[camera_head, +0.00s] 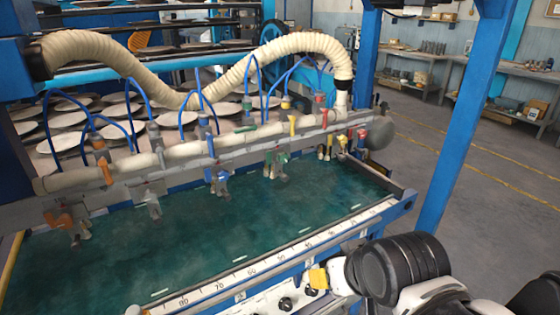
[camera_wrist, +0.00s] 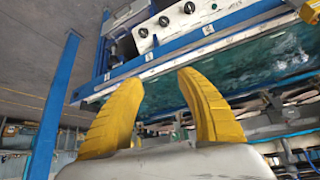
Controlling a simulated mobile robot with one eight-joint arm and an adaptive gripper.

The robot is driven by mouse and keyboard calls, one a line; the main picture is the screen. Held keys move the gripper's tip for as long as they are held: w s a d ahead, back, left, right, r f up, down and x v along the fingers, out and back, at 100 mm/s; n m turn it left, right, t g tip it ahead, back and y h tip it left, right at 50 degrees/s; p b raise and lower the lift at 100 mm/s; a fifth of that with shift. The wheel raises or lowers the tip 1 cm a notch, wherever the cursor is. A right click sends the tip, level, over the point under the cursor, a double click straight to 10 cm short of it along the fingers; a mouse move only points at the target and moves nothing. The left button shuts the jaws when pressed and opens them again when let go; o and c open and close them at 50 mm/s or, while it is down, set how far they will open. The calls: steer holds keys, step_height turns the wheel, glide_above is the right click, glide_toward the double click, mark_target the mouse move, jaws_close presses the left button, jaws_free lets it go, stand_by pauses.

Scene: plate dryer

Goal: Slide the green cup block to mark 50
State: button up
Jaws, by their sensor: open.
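The green cup block (camera_head: 278,165) hangs from the long grey bar over the green bed, right of the blue cup block (camera_head: 219,180). A white scale (camera_head: 252,269) with printed numbers runs along the bed's front rail; the numbers fall toward the right, with 80 and 70 at the left. The mark 50 is too small to read surely. My gripper (camera_wrist: 160,82) has two yellow fingers spread apart with nothing between them. In the head view, my gripper (camera_head: 318,278) is by the front rail at lower right, well apart from the green block. I cannot identify the green block in the wrist view.
An orange cup block (camera_head: 70,222) and a grey one (camera_head: 148,200) hang farther left; red and yellow ones are at the right end. A ribbed hose (camera_head: 290,48) and blue tubes arch above the bar. A blue post (camera_head: 462,115) stands at right. Knobs line the front panel.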

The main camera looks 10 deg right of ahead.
steer(key=w+a+r+m+t+y+p, duration=0.15)
steer(key=w+a+m+y, duration=0.25)
steer(key=w+m, duration=0.75)
steer(key=m+t+y+p, duration=0.2)
steer(key=m+t+y, duration=0.35)
steer(key=m, duration=2.25)
glide_toward(287, 179)
steer(key=a+t+h, duration=0.1)
steer(key=t, duration=0.1)
steer(key=x, duration=0.3)
steer(key=b+x, duration=0.1)
steer(key=x, duration=0.3)
steer(key=f+x, duration=0.1)
steer(key=x, duration=0.2)
steer(key=shift+w+a+b, duration=0.1)
steer(key=shift+a+b, duration=0.1)
steer(key=shift+b, duration=0.15)
jaws_close()
steer(key=shift+f, duration=0.1)
